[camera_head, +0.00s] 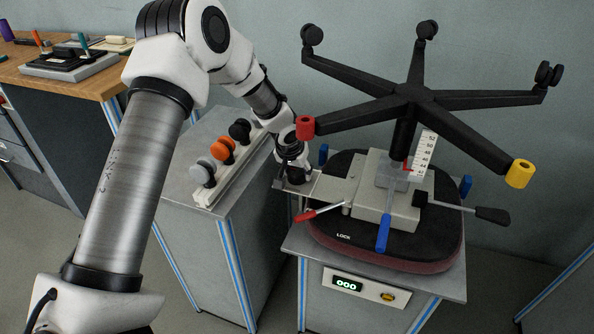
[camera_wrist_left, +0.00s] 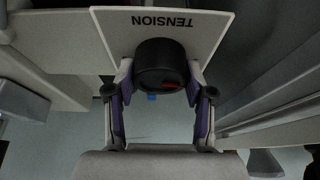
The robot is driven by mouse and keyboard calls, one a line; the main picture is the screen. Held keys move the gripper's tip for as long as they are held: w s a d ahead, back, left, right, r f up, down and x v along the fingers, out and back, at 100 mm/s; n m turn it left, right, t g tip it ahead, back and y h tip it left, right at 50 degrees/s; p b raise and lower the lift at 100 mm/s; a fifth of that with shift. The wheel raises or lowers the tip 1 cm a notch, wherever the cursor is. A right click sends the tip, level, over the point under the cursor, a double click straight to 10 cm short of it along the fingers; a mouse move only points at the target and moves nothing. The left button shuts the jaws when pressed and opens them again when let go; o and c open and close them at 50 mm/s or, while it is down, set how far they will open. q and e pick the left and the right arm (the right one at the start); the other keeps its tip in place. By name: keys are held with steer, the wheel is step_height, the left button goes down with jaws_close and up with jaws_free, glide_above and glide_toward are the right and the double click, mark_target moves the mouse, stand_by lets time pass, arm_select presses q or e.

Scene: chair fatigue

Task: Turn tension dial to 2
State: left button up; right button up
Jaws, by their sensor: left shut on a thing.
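The black round tension dial (camera_wrist_left: 160,62) sits under the upside-down word TENSION on a pale plate (camera_wrist_left: 215,28) in the left wrist view. A red mark shows on its face and a small blue bit at its lower edge. My left gripper (camera_wrist_left: 160,78) is shut on the dial, one finger on each side. In the head view my left gripper (camera_head: 294,178) is at the left side of the upturned chair's mechanism (camera_head: 370,215) and hides the dial. I cannot read any dial number. My right gripper is not in view.
The chair's black five-armed base (camera_head: 415,92) spreads above the mechanism, its red-capped arm (camera_head: 306,127) close to my left wrist. A rack of casters (camera_head: 238,165) stands left.

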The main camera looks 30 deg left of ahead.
arm_select(q)
steer(key=shift+r+m+h+p, duration=0.15)
steer(key=shift+m+h+p, duration=0.25)
steer(key=shift+p, duration=0.45)
steer(key=shift+m, duration=0.3)
steer(key=shift+f+m, duration=0.25)
steer(key=shift+m, duration=0.05)
steer(key=shift+f+m+h+b, duration=0.15)
steer(key=shift+m+h+b, duration=0.25)
steer(key=shift+m+b, duration=0.4)
steer(key=m+h+b, duration=0.1)
steer(key=m+b, duration=0.2)
steer(key=b, duration=0.1)
steer(key=shift+r+m+h+b, duration=0.25)
steer(key=shift+m+b, duration=0.2)
steer(key=shift+m, duration=0.25)
